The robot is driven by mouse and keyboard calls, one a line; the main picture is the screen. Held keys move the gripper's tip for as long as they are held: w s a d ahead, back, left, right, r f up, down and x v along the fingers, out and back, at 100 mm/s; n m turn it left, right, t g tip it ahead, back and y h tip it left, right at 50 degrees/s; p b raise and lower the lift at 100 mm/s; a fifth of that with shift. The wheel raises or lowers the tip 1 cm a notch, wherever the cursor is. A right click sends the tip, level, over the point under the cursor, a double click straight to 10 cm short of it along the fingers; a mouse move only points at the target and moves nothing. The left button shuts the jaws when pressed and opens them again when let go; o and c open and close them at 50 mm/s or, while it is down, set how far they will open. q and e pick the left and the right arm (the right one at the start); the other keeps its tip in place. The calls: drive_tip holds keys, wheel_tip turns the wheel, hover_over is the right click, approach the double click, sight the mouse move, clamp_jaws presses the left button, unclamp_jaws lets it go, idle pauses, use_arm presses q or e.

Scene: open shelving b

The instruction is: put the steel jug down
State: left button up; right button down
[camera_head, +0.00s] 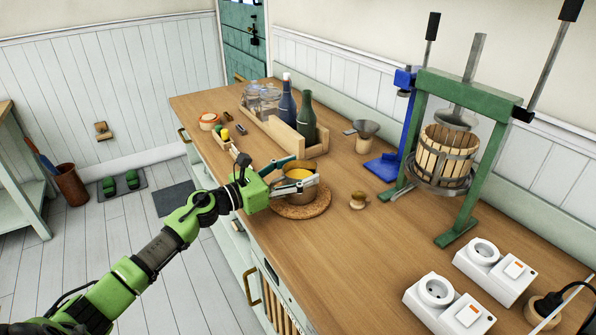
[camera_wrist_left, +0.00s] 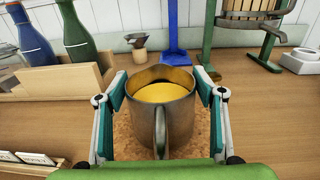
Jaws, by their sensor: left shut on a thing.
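The steel jug (camera_head: 301,187), a brownish metal vessel with yellow liquid inside, is upright between the fingers of my left gripper (camera_head: 293,175). In the left wrist view the jug (camera_wrist_left: 160,122) has its handle towards me, and the fingers of the gripper (camera_wrist_left: 160,110) are shut on its two sides. A round cork mat (camera_head: 287,211) lies on the counter under the jug. I cannot tell whether the jug's base touches the mat. My right gripper does not show.
A wooden crate (camera_head: 277,133) with bottles and jars stands behind the jug. A green-framed press (camera_head: 447,155) stands farther right. Bare counter (camera_head: 370,250) lies in front.

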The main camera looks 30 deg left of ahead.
sight(270, 183)
use_arm(q)
drive_tip(key=o, duration=1.6)
drive_tip(key=shift+f, duration=0.1)
drive_tip(key=shift+r, duration=0.2)
drive_tip(key=shift+s+a+f, duration=0.1)
drive_tip(key=shift+s+f, duration=0.1)
drive_tip(key=b+v, duration=0.2)
drive_tip(key=v, duration=0.8)
drive_tip(key=shift+s+b, duration=0.15)
drive_tip(key=shift+b, duration=0.2)
drive_tip(key=shift+s+a+r, duration=0.1)
drive_tip(key=shift+s+a, duration=0.25)
drive_tip(key=shift+s, duration=0.2)
